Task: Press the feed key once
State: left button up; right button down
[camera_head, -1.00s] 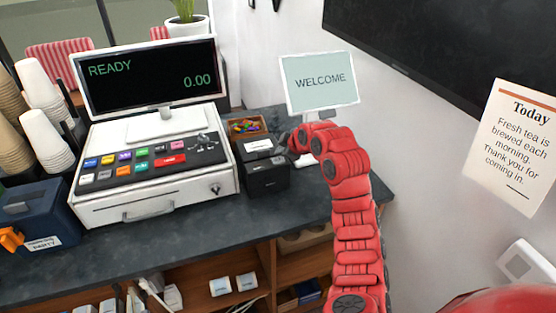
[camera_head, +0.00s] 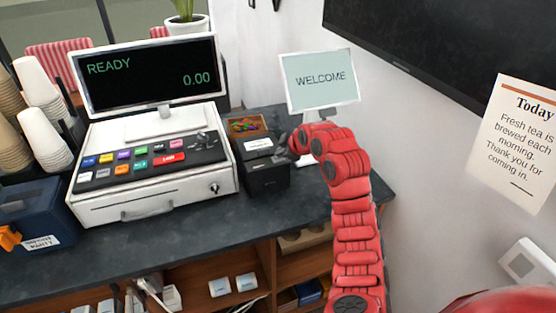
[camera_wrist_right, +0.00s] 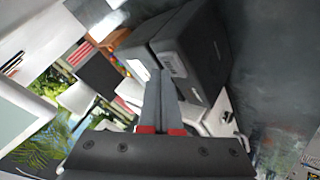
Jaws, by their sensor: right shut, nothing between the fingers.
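The small black printer (camera_head: 265,176) stands on the counter just right of the cash register, with a white label on its top front. It also shows in the right wrist view (camera_wrist_right: 192,50) as a dark box with a pale label. I cannot make out a separate feed key in either view. My right gripper (camera_head: 284,138) is at the printer's upper right side, partly hidden by its own wrist. In the right wrist view the gripper (camera_wrist_right: 160,76) is shut and empty, its fingertips overlapping the printer near the label; contact cannot be told. My left gripper is out of view.
The cash register (camera_head: 150,190) with coloured keys and a READY screen (camera_head: 150,75) stands to the left. A candy box (camera_head: 247,127) sits behind the printer, and a WELCOME display (camera_head: 320,80) behind my right wrist. The counter (camera_head: 200,235) is clear in front.

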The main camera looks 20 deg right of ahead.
aim_at(281, 160)
jog(key=shift+f+b, duration=0.45)
jog(key=shift+f, duration=0.05)
dwell(0.5)
jog(key=shift+r, duration=0.8)
jog(key=shift+r, duration=0.2)
jog(key=shift+r+b, duration=0.3)
jog(key=shift+r, duration=2.15)
jog(key=shift+f, duration=0.1)
